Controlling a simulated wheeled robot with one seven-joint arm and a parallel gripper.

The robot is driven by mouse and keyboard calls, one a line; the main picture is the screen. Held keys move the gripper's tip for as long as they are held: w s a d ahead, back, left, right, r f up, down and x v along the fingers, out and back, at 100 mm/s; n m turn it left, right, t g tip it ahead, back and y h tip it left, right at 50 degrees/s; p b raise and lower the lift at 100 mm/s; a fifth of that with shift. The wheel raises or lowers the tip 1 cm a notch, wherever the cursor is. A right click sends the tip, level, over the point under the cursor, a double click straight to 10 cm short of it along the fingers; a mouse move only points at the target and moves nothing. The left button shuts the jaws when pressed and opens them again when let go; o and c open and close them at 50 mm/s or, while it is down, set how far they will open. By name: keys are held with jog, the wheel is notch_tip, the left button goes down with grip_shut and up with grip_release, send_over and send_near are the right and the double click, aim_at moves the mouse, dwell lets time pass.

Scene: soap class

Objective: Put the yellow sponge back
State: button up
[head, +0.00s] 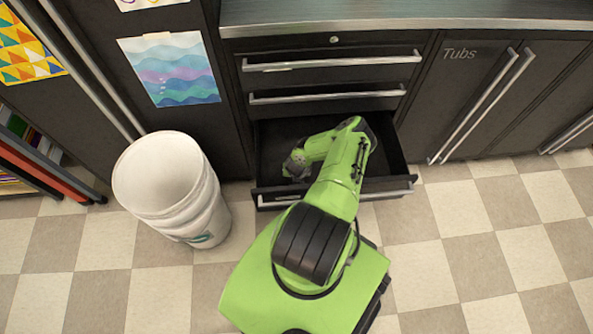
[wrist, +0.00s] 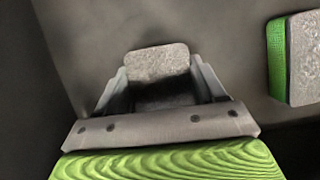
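My gripper (wrist: 160,72) is down inside an open drawer, with a finger on each side of a grey, speckled block (wrist: 158,58). The block almost fills the space between the fingertips. I cannot tell whether the fingers press on it or stand just clear. Only its grey face shows, so I see no yellow on it. In the head view my arm hides the block, and my gripper (head: 295,165) shows only as a small dark part in the drawer's left half. The open drawer (head: 390,186) is the lowest of the stack.
Another sponge, green with a grey face (wrist: 304,60), lies to the right in the wrist view. A dark drawer wall (wrist: 22,80) is at the left. A white bucket (head: 165,185) stands on the floor left of the drawer. The tiled floor to the right is clear.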

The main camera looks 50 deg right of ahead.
jog(key=o, duration=0.4)
jog(key=shift+o, duration=0.2)
jog(key=shift+r+b, duration=0.1)
jog(key=shift+b, duration=0.2)
